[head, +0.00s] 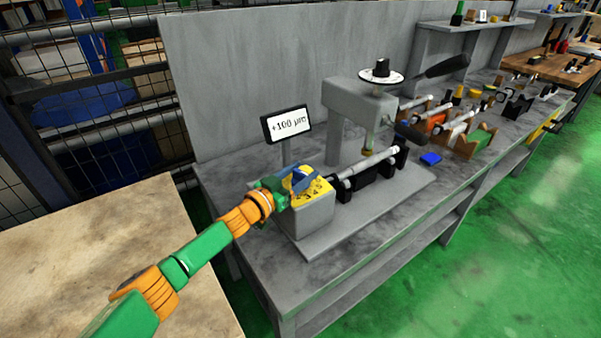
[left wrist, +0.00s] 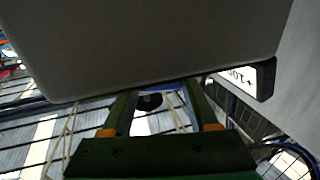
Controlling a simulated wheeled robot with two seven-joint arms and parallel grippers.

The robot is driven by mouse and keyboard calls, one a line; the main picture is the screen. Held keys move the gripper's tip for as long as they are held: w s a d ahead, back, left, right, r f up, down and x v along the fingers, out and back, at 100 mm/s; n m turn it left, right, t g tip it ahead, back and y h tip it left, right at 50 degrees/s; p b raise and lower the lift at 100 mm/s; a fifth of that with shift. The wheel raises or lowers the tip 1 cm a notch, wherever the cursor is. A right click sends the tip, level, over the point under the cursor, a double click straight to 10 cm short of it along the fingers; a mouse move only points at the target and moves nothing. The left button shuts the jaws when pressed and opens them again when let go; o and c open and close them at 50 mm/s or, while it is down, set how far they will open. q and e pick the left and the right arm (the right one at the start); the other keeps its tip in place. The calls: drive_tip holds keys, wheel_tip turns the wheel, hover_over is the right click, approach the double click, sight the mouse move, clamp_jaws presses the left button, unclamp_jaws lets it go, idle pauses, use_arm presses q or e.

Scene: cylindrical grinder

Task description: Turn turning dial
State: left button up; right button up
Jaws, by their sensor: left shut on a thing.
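The turning dial (head: 317,190) is a yellow disc with dark numbers on the grey block at the near left end of the grinder. My left gripper (head: 292,185) reaches it from the left and is shut on it, covering its left part. In the left wrist view, my left gripper's green fingers (left wrist: 165,105) point toward a grey housing, with a small dark round part (left wrist: 149,101) between them. The exact contact is hidden. A black-framed display (head: 287,124) above the block reads "+100 µm"; it also shows partly in the left wrist view (left wrist: 258,78). My right gripper is not in view.
The grinder's grey upright (head: 346,117) carries a white dial with a black knob (head: 381,71). A pale rod (head: 368,167) lies on black supports. A wooden table top (head: 100,250) is at the left.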

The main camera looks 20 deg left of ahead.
use_arm(q)
drive_tip(key=o, duration=1.4)
drive_tip(key=shift+f, duration=0.1)
drive_tip(key=v, duration=0.7)
